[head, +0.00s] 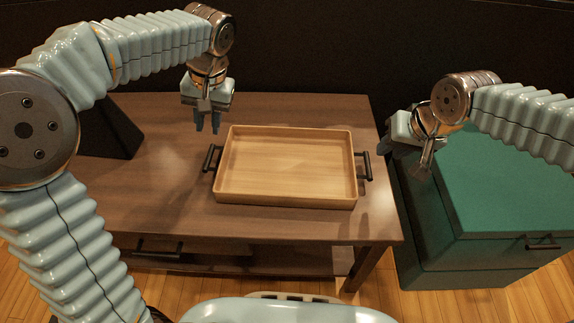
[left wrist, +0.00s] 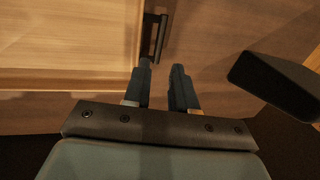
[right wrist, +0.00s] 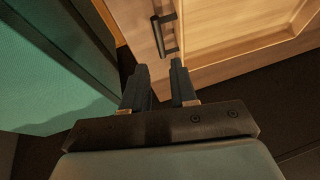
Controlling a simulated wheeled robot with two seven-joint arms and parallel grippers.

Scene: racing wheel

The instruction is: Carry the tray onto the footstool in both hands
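A shallow light-wood tray (head: 288,199) lies flat on the brown wooden table. It is empty, with a black left handle (head: 210,160) and a black right handle (head: 366,166). My left gripper (head: 207,130) is open and empty, above and behind the left handle, which shows past its fingertips in the left wrist view (left wrist: 153,38). My right gripper (head: 386,148) is open and empty, above and slightly right of the right handle; that handle also shows in the right wrist view (right wrist: 165,34). A teal box-shaped piece, apparently the footstool (head: 505,185), stands right of the table.
The table (head: 150,210) has a dark drawer handle at its front left and bare top around the tray. A black wedge-like object (head: 112,135) stands at its left, also in the left wrist view (left wrist: 275,88). The teal piece's visible top looks clear, partly under my right arm.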

